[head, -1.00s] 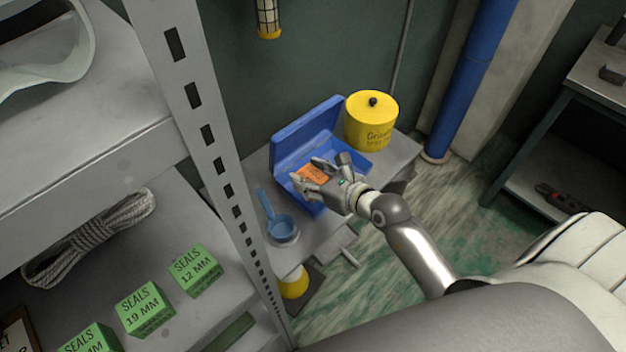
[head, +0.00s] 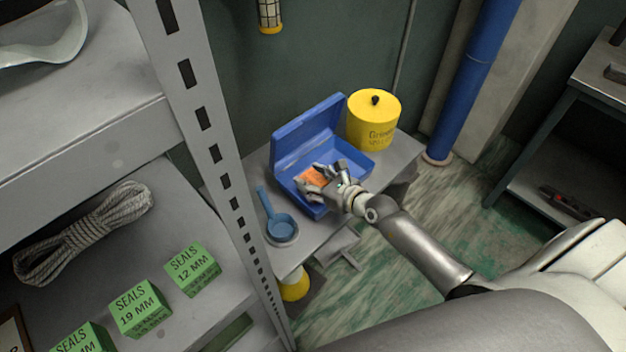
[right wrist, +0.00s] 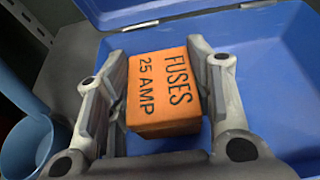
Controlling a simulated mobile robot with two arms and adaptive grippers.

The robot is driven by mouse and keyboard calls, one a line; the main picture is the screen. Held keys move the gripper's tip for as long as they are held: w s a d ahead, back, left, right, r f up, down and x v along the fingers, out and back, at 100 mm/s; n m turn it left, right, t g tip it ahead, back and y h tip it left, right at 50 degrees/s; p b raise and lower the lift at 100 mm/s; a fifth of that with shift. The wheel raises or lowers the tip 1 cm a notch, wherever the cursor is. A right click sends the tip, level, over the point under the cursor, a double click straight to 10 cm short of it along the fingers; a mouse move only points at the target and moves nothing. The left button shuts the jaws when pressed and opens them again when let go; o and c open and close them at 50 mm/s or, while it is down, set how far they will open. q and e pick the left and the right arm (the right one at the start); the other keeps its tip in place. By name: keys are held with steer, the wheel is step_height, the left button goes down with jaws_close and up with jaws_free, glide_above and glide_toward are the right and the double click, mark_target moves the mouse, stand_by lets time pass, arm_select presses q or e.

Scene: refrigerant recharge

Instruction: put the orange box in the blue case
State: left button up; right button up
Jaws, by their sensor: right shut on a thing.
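The orange box (head: 311,176), marked "FUSES 25 AMP", is between the fingers of my right gripper (head: 320,182). In the right wrist view the orange box (right wrist: 163,95) is gripped from both sides by the right gripper (right wrist: 160,90). The blue case (head: 300,147) stands open on a grey bench, its lid raised at the back left. The box is over or inside the case's open tray; the blue case floor (right wrist: 270,65) shows around and behind it. I cannot tell whether the box touches the floor. My left gripper is not in view.
A yellow canister (head: 374,120) stands right of the case on the bench (head: 400,158). A blue dipper (head: 281,227) is at the front left. A shelf post (head: 205,115) rises at the left, with green seal boxes (head: 140,308) and rope (head: 85,230) on the shelf.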

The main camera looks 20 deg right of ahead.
steer(key=o, duration=0.6)
steer(key=shift+f, duration=0.15)
steer(key=o, duration=0.4)
steer(key=shift+s+r, duration=0.15)
steer(key=shift+r, duration=0.1)
steer(key=v, duration=1.1)
steer(key=shift+s+d+r, duration=0.15)
steer(key=shift+s, duration=0.15)
